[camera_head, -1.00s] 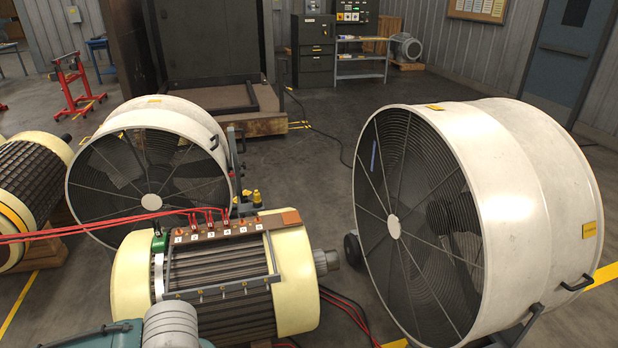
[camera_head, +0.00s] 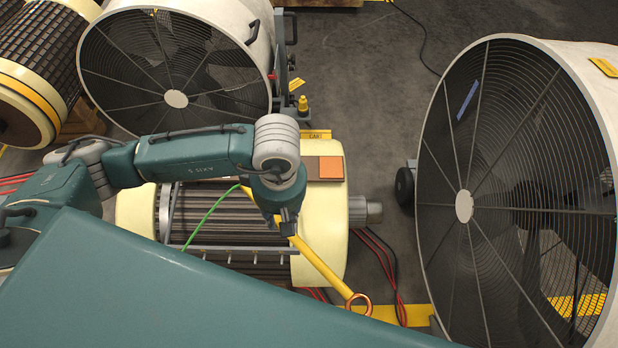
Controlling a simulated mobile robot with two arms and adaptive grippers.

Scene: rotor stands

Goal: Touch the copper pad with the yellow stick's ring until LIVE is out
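My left gripper (camera_head: 287,222) hangs from the teal arm that comes in from the left and is shut on the yellow stick (camera_head: 318,264). The stick slants down to the right over the cream rotor's near side. Its copper-coloured ring (camera_head: 358,303) is at the lower right end, clear of the rotor and well apart from the pad. The copper pad (camera_head: 331,167) is an orange square on a brown block at the rotor's top right. A green wire (camera_head: 210,218) runs near the stick's upper end. No LIVE sign can be made out. My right gripper is not in view.
A large white fan (camera_head: 464,205) stands at the right, another white fan (camera_head: 176,98) behind at the left. The rotor's shaft (camera_head: 366,210) points right, with red and black cables (camera_head: 385,265) below it. My teal arm link covers the lower left.

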